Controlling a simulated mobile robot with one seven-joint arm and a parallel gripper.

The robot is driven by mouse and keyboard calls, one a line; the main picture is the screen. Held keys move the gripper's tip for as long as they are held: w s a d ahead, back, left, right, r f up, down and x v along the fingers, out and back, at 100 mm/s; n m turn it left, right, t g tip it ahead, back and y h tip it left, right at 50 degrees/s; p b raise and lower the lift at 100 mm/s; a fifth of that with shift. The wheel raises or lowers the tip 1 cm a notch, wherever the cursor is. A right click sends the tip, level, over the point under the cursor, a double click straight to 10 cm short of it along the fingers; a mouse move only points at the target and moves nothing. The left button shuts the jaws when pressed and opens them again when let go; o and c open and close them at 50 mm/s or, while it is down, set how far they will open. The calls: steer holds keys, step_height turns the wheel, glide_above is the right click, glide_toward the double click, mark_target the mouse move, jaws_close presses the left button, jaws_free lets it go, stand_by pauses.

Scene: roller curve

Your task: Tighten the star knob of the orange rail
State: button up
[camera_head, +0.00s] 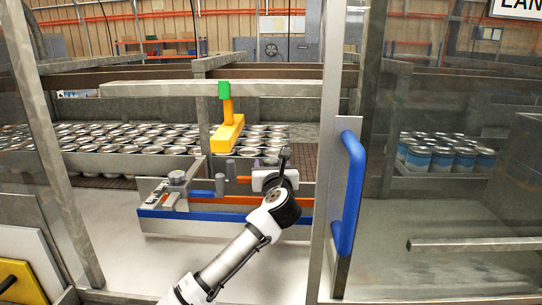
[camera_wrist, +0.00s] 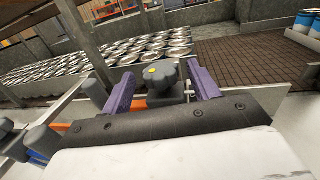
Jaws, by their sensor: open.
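A dark grey star knob (camera_wrist: 162,77) with a yellow dot on top shows in the wrist view, between the two purple fingers of my gripper (camera_wrist: 159,73). The fingers are apart, one on each side of the knob, with visible gaps; I cannot tell whether either touches it. An orange rail (camera_wrist: 168,97) shows in part below the knob. In the head view, the orange rail (camera_head: 236,200) runs above a blue rail, and my gripper (camera_head: 270,160) is at its right end. My gripper and wrist cover much of that end, so the knob is not clear there.
A grey knob (camera_head: 178,178) stands at the left of the blue rail (camera_head: 225,216). A yellow block (camera_head: 228,133) hangs near the rails from a beam. Many cans (camera_head: 150,138) fill the conveyor behind. A glass door with a blue handle (camera_head: 348,190) stands close right of my arm.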

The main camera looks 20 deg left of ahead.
steer(key=shift+x, duration=1.15)
steer(key=c, duration=1)
steer(key=shift+o, duration=0.2)
steer(key=shift+h, duration=0.3)
steer(key=m+h, duration=0.1)
steer(key=h, duration=0.1)
steer(key=m+t+h, duration=0.1)
steer(key=m+h, duration=0.1)
steer(key=shift+s+a+m, duration=0.1)
steer(key=shift+a+m, duration=0.1)
steer(key=shift+m, duration=0.1)
steer(key=shift+d+r+m+h, duration=0.1)
steer(key=shift+m+h, duration=0.9)
steer(key=shift+h, duration=0.75)
steer(key=shift+m+h, duration=1)
steer(key=shift+h, duration=1.05)
